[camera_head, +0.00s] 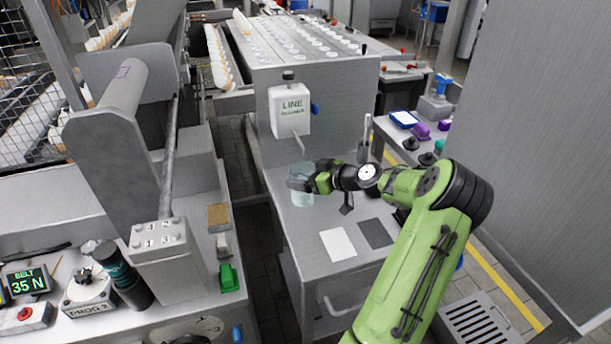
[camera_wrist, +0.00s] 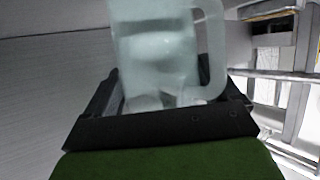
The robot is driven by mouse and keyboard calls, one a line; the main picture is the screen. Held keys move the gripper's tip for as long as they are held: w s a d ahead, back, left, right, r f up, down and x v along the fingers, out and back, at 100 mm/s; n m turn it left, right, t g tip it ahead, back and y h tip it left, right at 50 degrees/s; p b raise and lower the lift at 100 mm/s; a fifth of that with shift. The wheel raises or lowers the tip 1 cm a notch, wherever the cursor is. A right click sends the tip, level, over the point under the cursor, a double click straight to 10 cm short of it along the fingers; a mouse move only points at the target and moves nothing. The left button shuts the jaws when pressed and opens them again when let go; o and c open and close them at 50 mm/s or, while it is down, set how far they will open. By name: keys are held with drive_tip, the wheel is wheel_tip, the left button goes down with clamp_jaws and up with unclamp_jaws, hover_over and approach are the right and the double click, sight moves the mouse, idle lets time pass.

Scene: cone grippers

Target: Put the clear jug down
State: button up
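The clear jug (camera_head: 301,186) is at my gripper (camera_head: 312,183), over the grey metal side table (camera_head: 315,225) below the white LINE dispenser. In the wrist view the jug (camera_wrist: 160,55) fills the space between my two dark fingers (camera_wrist: 168,100), with its handle to the right. My gripper is shut on the jug's body. The jug looks upright in the head view. Whether its base touches the table cannot be told.
The white LINE dispenser (camera_head: 290,110) hangs just above and behind the jug, its spout close by. A white square (camera_head: 338,244) and a dark grey square (camera_head: 376,233) lie on the table's front part. Dark items sit near my wrist.

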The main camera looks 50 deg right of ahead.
drive_tip(key=shift+o, duration=0.7)
drive_tip(key=shift+r, duration=0.25)
drive_tip(key=p+v, duration=0.3)
drive_tip(key=v, duration=0.9)
drive_tip(key=w+a+r+n+g, duration=0.15)
drive_tip(key=a+g, duration=0.25)
drive_tip(key=a, duration=0.8)
drive_tip(key=w+a+r+g, duration=0.1)
drive_tip(key=w+a+g, duration=0.25)
drive_tip(key=a, duration=0.85)
drive_tip(key=s+a+r+m, duration=0.1)
drive_tip(key=s+a+r, duration=0.1)
drive_tip(key=s+a, duration=0.4)
drive_tip(key=s+a+r+m+h, duration=0.1)
drive_tip(key=s+a+r+m, duration=0.1)
drive_tip(key=s+a, duration=0.4)
drive_tip(key=s+r, duration=0.1)
drive_tip(key=s, duration=0.3)
drive_tip(key=shift+s, duration=0.4)
drive_tip(key=shift+a+g, duration=0.15)
drive_tip(key=shift+g, duration=0.1)
